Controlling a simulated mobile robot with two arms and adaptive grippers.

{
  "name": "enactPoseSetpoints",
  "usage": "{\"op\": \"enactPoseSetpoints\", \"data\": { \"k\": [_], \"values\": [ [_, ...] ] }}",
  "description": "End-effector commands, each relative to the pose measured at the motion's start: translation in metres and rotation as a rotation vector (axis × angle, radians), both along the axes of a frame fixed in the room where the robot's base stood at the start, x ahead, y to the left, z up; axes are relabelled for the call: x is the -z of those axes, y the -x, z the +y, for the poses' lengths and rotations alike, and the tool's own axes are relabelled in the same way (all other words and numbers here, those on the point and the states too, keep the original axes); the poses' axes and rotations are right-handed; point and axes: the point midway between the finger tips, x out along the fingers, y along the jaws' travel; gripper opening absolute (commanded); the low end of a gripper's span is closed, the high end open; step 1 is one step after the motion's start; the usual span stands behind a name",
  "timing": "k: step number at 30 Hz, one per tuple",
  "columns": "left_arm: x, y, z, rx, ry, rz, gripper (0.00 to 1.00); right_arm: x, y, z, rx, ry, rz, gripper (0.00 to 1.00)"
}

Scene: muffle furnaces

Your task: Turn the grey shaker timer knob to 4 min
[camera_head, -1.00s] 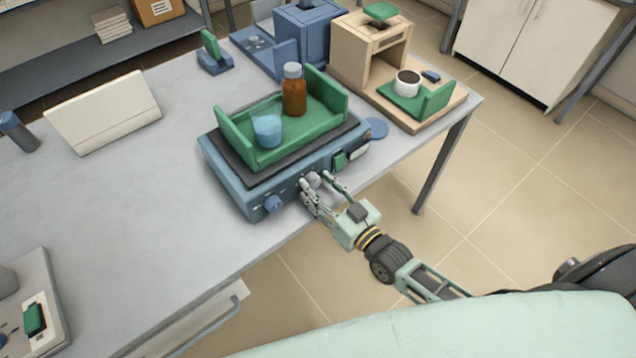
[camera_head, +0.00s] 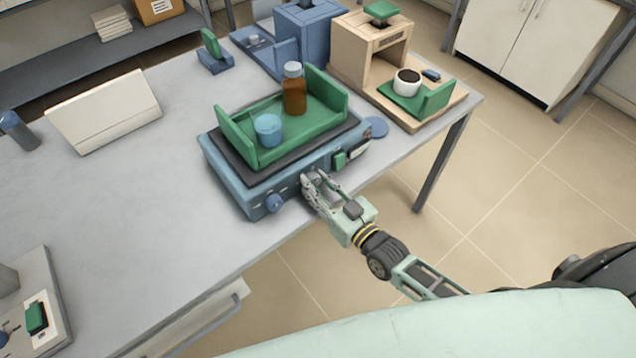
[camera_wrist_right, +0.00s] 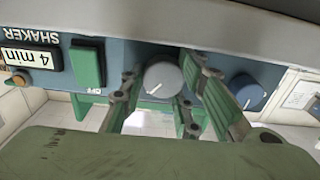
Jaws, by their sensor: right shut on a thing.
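The blue shaker (camera_head: 240,180) stands near the table's front edge. In the right wrist view, which is upside down, its grey timer knob (camera_wrist_right: 163,82) sits between my right gripper's fingers (camera_wrist_right: 165,74), with a white pointer mark on its face. The display (camera_wrist_right: 32,59) beside the SHAKER label reads 4 min. In the head view my right gripper (camera_head: 312,183) is closed around the knob on the shaker's front and mostly hides it. My left gripper is not in view.
A blue knob (camera_head: 274,202) and a green switch (camera_head: 339,160) flank the grey knob. The green tray (camera_head: 236,150) on top holds a brown bottle (camera_head: 294,92) and a cup of blue liquid (camera_head: 268,129). Open table lies to the left.

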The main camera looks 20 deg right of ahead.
Motion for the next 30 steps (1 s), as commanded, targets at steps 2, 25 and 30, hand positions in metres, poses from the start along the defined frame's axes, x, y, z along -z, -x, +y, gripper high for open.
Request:
{"op": "enactPoseSetpoints", "data": {
  "k": [2,25,30],
  "values": [
    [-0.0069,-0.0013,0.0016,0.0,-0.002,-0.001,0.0,-0.0046,-0.0013,-0.0023,0.006,0.07,-0.029,0.03],
    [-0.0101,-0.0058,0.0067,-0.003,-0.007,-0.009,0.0,-0.0035,-0.0012,-0.0016,0.004,0.203,-0.079,0.45],
    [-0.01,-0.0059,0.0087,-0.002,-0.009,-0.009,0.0,-0.0025,0.0,-0.0014,0.003,0.203,-0.076,0.45]
  ]
}}
